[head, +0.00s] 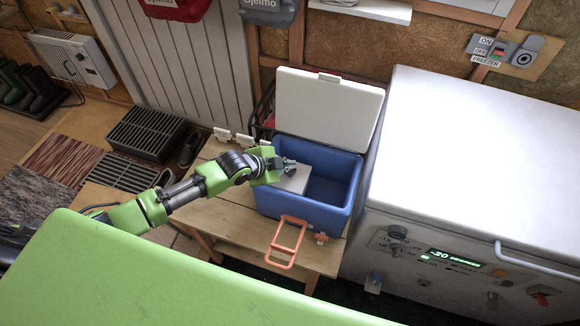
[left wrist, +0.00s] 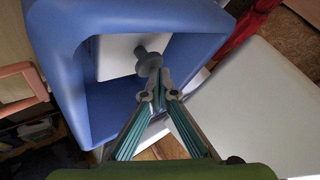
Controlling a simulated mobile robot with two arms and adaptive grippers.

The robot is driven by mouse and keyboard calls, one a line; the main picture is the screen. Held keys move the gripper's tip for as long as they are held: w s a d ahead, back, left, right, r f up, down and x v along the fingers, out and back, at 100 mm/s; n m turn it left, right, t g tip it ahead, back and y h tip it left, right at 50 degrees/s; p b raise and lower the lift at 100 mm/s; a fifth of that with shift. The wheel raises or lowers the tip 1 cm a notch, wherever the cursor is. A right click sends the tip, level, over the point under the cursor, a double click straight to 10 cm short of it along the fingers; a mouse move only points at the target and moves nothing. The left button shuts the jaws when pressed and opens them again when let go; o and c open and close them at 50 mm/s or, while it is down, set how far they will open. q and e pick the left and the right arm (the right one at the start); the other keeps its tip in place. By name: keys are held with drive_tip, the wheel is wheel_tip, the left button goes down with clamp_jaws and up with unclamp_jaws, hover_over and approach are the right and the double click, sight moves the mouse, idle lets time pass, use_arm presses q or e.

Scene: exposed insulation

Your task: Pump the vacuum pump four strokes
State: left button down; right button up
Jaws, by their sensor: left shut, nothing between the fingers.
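A blue cooler box (head: 304,208) stands on a wooden table with its white lid (head: 328,112) open. Inside, at its left, is a pale grey-white panel (head: 296,181). In the left wrist view, a grey round knob on a short stem (left wrist: 148,62) rises from this panel; it looks like the vacuum pump's handle. My left gripper (head: 286,166) is over the left part of the cooler. Its fingers (left wrist: 161,88) are shut and empty, with the tips close beside the knob; I cannot tell whether they touch it. My right gripper is not in view.
A white chest freezer (head: 470,150) with a front control panel stands right of the cooler. An orange handle (head: 286,241) hangs at the cooler's front. The wooden table (head: 222,212) has bare room left of the cooler. Dark crates (head: 146,134) stand on the floor at left.

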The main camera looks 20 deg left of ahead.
use_arm(q)
drive_tip(key=shift+f+b, duration=0.6)
drive_tip(key=shift+f, duration=0.3)
idle(0.5)
idle(0.4)
drive_tip(key=shift+r+p, duration=1.95)
drive_tip(key=shift+r, duration=0.05)
wheel_tip(320, 180, up, 5)
drive_tip(key=p, duration=0.4)
drive_tip(key=shift+p, duration=0.3)
idle(0.6)
